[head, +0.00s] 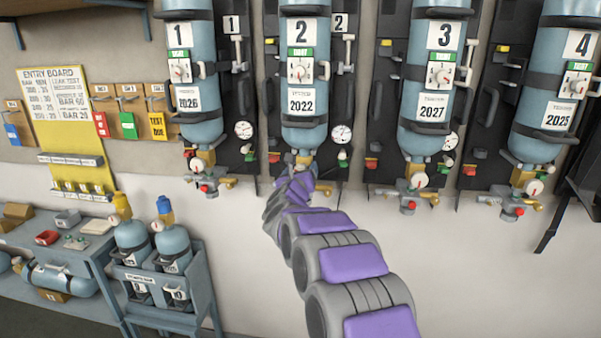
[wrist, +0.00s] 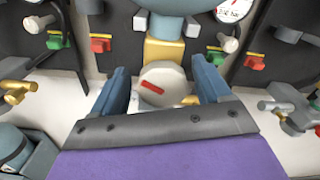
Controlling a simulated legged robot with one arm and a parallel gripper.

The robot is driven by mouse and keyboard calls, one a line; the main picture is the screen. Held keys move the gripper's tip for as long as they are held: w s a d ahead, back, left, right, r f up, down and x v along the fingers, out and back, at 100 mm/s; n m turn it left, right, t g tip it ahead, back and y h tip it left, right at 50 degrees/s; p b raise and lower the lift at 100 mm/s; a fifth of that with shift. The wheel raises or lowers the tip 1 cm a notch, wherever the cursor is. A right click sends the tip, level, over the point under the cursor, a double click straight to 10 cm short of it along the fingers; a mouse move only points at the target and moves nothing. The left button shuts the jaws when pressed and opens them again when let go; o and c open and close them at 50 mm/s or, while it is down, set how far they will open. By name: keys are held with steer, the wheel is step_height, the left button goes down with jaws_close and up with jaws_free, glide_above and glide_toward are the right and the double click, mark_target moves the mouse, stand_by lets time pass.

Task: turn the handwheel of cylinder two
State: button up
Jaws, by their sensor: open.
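Cylinder two (head: 303,122) hangs upright on the wall, a blue cylinder labelled 2 and 2022. Its rounded bottom (wrist: 165,25) and brass neck (wrist: 164,52) show at the top of the wrist view. My gripper (wrist: 162,84) is open, with one blue finger on each side of the handwheel. Whether the fingers touch it I cannot tell. In the head view my arm hides the handwheel and most of the valve.
Cylinders one (head: 190,100), three (head: 432,95) and four (head: 558,85) hang alongside, with their own valves below. Coloured fittings and a gauge (head: 341,134) sit close by on the backboard. A rack of small cylinders (head: 165,290) and a bench (head: 60,245) stand at lower left.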

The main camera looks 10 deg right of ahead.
steer(key=shift+c, duration=0.2)
steer(key=c, duration=1)
steer(key=shift+n, duration=0.5)
